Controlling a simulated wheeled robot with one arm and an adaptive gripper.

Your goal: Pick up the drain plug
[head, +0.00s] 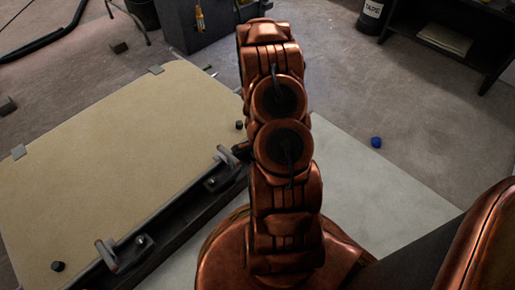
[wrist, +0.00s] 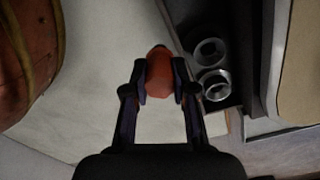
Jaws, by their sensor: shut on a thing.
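My gripper (wrist: 159,78) is shut on an orange-red, rounded piece that looks like the drain plug (wrist: 158,70). The plug sits between the two dark fingers, with a small dark tip at its far end. In the wrist view it shows over the pale surface (wrist: 105,80), just left of a dark tray. I cannot tell how high it is above that surface. In the head view, my copper-coloured arm hides most of the gripper and the plug.
Two metal rings (wrist: 214,85) lie in the dark tray (wrist: 232,98). A tan board (head: 110,150) with clamps fills the left of the head view. A dark shelf (head: 462,45) stands behind.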

